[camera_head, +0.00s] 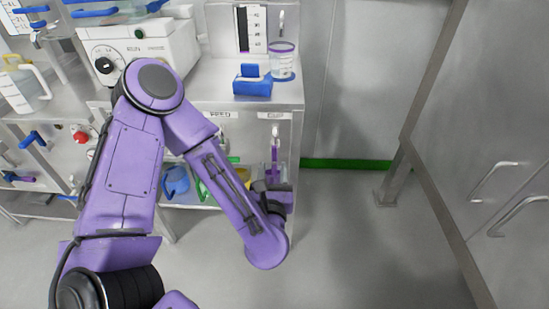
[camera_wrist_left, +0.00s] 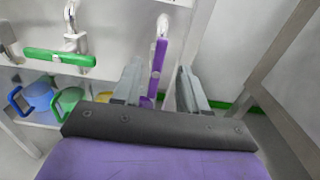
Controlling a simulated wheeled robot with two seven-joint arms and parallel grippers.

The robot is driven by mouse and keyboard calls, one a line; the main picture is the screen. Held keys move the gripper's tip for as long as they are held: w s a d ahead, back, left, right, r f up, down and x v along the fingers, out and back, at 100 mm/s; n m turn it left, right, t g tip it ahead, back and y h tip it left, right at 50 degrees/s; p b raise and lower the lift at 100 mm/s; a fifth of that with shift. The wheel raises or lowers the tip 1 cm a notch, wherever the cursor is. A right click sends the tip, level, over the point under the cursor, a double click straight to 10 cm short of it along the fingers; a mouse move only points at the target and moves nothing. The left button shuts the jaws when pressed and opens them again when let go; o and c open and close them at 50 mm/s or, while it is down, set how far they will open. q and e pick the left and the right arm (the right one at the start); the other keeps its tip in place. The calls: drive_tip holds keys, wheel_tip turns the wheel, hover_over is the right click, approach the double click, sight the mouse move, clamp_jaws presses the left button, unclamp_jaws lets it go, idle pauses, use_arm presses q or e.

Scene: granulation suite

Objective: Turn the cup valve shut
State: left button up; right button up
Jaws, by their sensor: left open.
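A valve with a long purple handle (camera_wrist_left: 159,58) hangs from a metal fitting under the counter; its label is too small to read, so I cannot confirm that it is the cup valve. The handle points down, slightly tilted. It also shows in the head view (camera_head: 274,154). My left gripper (camera_wrist_left: 158,72) is open, with one finger on each side of the handle in the wrist view. In the head view the gripper (camera_head: 272,180) is just below the counter's right end, partly hidden by my arm. I cannot tell whether the fingers touch the handle. My right gripper is not in view.
A green-handled valve (camera_wrist_left: 60,57) is left of the purple one. Blue (camera_wrist_left: 38,96) and green (camera_wrist_left: 70,100) jugs stand on the shelf below. A clear purple-rimmed cup (camera_head: 283,66) and a blue block (camera_head: 252,86) sit on the counter. The floor to the right is clear.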

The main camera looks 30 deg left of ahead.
sight(274, 154)
use_arm(q)
drive_tip(key=x, duration=0.7)
drive_tip(key=shift+w+a+p, duration=0.15)
drive_tip(key=shift+w+p, duration=0.05)
drive_tip(key=shift+p, duration=0.2)
clamp_jaws()
